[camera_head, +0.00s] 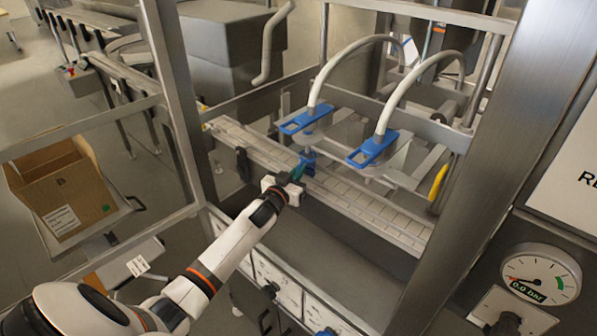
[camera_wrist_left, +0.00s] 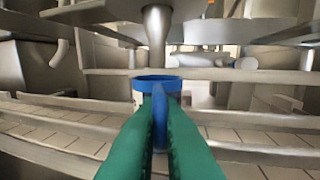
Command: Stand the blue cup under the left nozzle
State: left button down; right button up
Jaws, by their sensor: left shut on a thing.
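The blue cup (camera_head: 308,157) is upright over the slatted conveyor, just below and in front of the left nozzle in the head view. My left gripper (camera_head: 297,173) is shut on it. In the left wrist view the green fingers of my left gripper (camera_wrist_left: 160,120) pinch the blue cup (camera_wrist_left: 158,83), hiding its lower part. The left nozzle (camera_wrist_left: 157,28) hangs above the cup's rim, with a gap between. The left nozzle's blue handle (camera_head: 305,119) shows in the head view. I cannot tell whether the cup's base touches the conveyor. My right gripper is not in view.
The right nozzle's blue handle (camera_head: 372,149) sits to the right, with a white hose above it. The conveyor (camera_head: 372,206) runs diagonally beneath both nozzles. A steel post (camera_head: 172,90) stands on the left. A cardboard box (camera_head: 62,195) and a pressure gauge (camera_head: 540,275) are off to the sides.

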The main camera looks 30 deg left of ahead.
pick_arm(q)
jog(key=c, duration=1.5)
grip_release()
jog(key=s+b, duration=0.1)
jog(key=s, duration=1.1)
jog(key=shift+d, duration=0.45)
